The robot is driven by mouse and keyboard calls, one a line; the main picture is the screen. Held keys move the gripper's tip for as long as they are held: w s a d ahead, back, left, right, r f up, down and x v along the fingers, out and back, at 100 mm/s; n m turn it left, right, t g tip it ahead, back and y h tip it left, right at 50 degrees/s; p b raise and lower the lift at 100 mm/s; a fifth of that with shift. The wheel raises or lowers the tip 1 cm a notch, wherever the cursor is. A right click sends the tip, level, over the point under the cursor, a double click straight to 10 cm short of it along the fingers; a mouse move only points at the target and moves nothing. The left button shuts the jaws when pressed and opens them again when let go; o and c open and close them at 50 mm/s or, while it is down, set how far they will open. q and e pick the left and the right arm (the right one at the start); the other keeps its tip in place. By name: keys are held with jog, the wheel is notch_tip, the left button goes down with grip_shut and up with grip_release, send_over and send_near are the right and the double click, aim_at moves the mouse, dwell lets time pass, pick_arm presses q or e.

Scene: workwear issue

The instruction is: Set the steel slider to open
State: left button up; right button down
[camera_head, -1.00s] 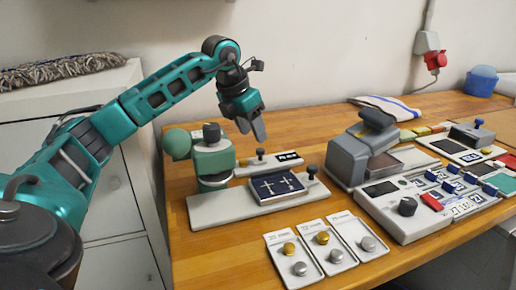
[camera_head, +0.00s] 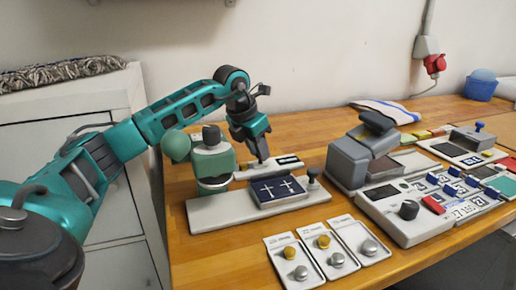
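No part is clearly marked as the steel slider. A pale strip (camera_head: 241,175) with a dark label (camera_head: 287,160) lies behind the dark-topped fixture; its small dark knob, visible earlier, is now hidden by my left gripper (camera_head: 263,158). The fingertips point down at this strip, at or just above it; contact and finger opening cannot be told. Three light plates at the front carry round knobs: the left plate (camera_head: 279,243), the middle plate (camera_head: 340,274) and the right plate (camera_head: 345,226). Steel-coloured knobs (camera_head: 301,272) show on all three, brass ones on two. My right gripper is out of view.
The fixture (camera_head: 225,213) with a green ball and a dark panel stands just in front of my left gripper. A grey device (camera_head: 348,160) and a control box (camera_head: 410,232) stand to the right. Bare wood (camera_head: 210,258) shows at the front left.

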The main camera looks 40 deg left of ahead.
pick_arm(q)
grip_shut()
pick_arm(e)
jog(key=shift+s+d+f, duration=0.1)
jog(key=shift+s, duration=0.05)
pick_arm(q)
jog(key=shift+r, duration=0.1)
jog(key=shift+w+d+r+p, duration=0.2)
jog(key=shift+w+d+p, duration=0.1)
jog(key=shift+w+p, duration=0.4)
jog(key=shift+w+d+p, duration=0.2)
jog(key=shift+w+p, duration=0.05)
jog(key=shift+p, duration=0.15)
jog(key=shift+w+f, duration=0.1)
jog(key=shift+f, duration=0.05)
jog(key=o, duration=0.5)
grip_release()
jog(key=shift+w+d+f, duration=0.1)
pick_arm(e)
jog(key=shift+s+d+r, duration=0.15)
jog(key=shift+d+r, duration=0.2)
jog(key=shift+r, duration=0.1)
